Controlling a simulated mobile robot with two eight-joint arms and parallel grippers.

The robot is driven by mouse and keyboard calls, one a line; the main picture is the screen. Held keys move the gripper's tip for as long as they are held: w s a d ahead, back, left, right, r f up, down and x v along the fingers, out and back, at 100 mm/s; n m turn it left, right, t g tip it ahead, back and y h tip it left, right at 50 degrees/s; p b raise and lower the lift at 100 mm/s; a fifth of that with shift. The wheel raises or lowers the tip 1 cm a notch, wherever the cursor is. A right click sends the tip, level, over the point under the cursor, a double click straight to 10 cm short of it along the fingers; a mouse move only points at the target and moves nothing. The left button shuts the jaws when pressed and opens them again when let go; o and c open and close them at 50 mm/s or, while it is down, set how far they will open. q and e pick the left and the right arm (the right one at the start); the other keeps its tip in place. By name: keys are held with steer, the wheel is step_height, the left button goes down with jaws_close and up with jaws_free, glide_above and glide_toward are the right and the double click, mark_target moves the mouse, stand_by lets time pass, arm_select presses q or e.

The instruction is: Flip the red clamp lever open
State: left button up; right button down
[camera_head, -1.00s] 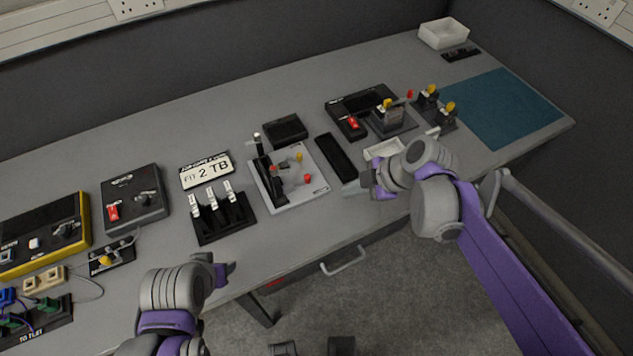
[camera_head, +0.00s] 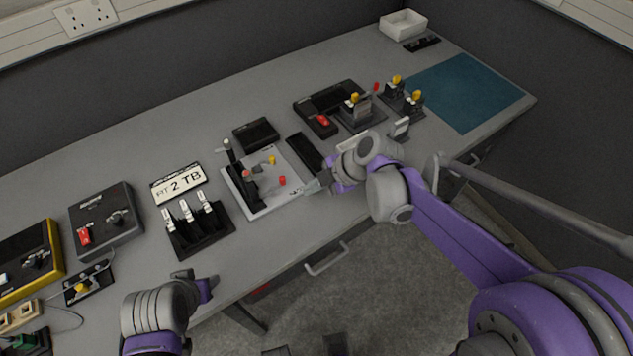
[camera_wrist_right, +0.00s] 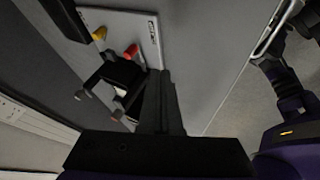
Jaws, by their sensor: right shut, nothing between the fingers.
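A light grey plate (camera_head: 262,205) lies on the bench, carrying small toggle clamps with coloured tips. A red-tipped clamp lever (camera_head: 283,181) stands on its right half, and in the right wrist view the red tip (camera_wrist_right: 131,50) shows just beyond my fingers. A second red tip (camera_head: 247,173) and a yellow tip (camera_head: 271,160) are on the same plate. My right gripper (camera_head: 316,187) is shut and empty at the plate's right edge, right of the red lever; in the wrist view its fingers (camera_wrist_right: 160,92) partly hide the plate. My left gripper (camera_head: 204,285) hangs at the bench's front edge, its jaws unclear.
A black three-slot holder with white-tipped pieces (camera_head: 202,239) stands left of the plate. A black tray (camera_head: 305,154) lies behind my right gripper. Switch boxes (camera_head: 106,219) are at the left, and yellow-knobbed fixtures (camera_head: 395,90) at the right. The teal mat (camera_head: 465,90) is clear.

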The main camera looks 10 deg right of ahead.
mark_target(272, 188)
steer(key=x, duration=0.5)
steer(key=shift+w+a+f, duration=0.1)
steer(key=shift+w+a, duration=0.05)
steer(key=shift+w, duration=0.1)
steer(key=shift+w+a, duration=0.2)
steer(key=shift+w, duration=0.3)
steer(key=shift+w+a, duration=0.2)
steer(key=shift+w, duration=0.35)
steer(key=shift+w+a, duration=0.2)
steer(key=shift+w, duration=0.35)
